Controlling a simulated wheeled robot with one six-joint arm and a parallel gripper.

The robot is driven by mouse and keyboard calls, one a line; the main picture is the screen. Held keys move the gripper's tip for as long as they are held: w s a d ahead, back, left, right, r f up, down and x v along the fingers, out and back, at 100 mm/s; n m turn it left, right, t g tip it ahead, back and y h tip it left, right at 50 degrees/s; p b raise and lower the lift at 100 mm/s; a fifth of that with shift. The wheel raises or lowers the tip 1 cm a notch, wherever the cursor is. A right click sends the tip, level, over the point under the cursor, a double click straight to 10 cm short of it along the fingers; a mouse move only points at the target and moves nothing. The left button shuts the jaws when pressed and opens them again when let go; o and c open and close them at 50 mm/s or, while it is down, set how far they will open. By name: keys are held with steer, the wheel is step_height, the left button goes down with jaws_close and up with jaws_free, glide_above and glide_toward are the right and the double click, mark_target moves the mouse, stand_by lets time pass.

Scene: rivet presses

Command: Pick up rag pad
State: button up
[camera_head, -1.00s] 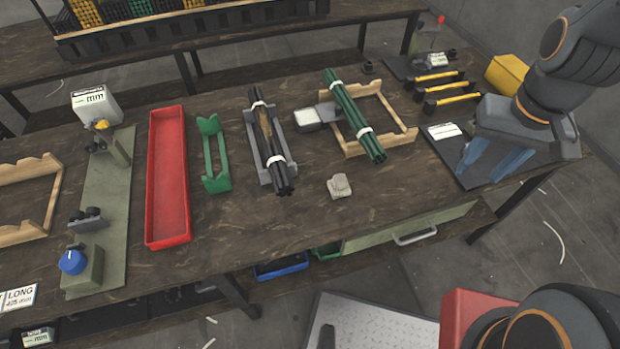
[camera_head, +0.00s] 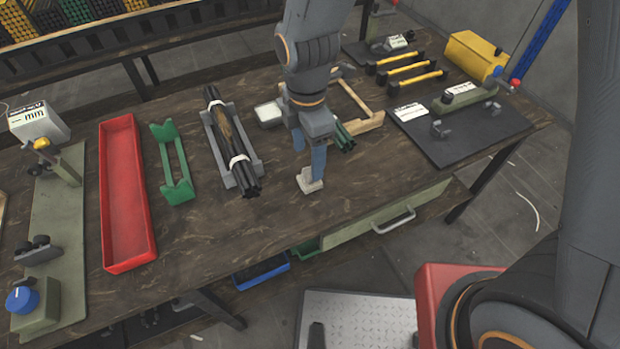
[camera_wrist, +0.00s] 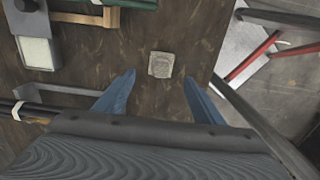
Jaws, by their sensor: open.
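The rag pad (camera_head: 311,183) is a small pale grey-beige square on the wooden bench near its front edge. In the wrist view the rag pad (camera_wrist: 161,65) lies ahead of the fingertips and roughly midway between them, with bare bench around it. My gripper (camera_head: 309,160) is over the bench at the pad, and its blue fingers partly cover the pad in the head view. In the wrist view my gripper (camera_wrist: 157,78) has its two blue fingers wide apart with nothing between them.
A dark rod bundle in a grey cradle (camera_head: 245,165) is left of my gripper. Green rods (camera_head: 344,137) on a wooden frame (camera_head: 373,121) are behind my arm. A red tray (camera_head: 128,200) and green holder (camera_head: 172,165) stand farther left. The bench's front edge is close to the pad.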

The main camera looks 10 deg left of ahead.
steer(key=shift+d+f+p, duration=0.2)
steer(key=shift+f+p, duration=0.7)
steer(key=shift+f, duration=2.8)
steer(key=c, duration=1.2)
steer(key=shift+o, duration=0.2)
steer(key=shift+r+b, duration=0.8)
steer(key=shift+r, duration=4.2)
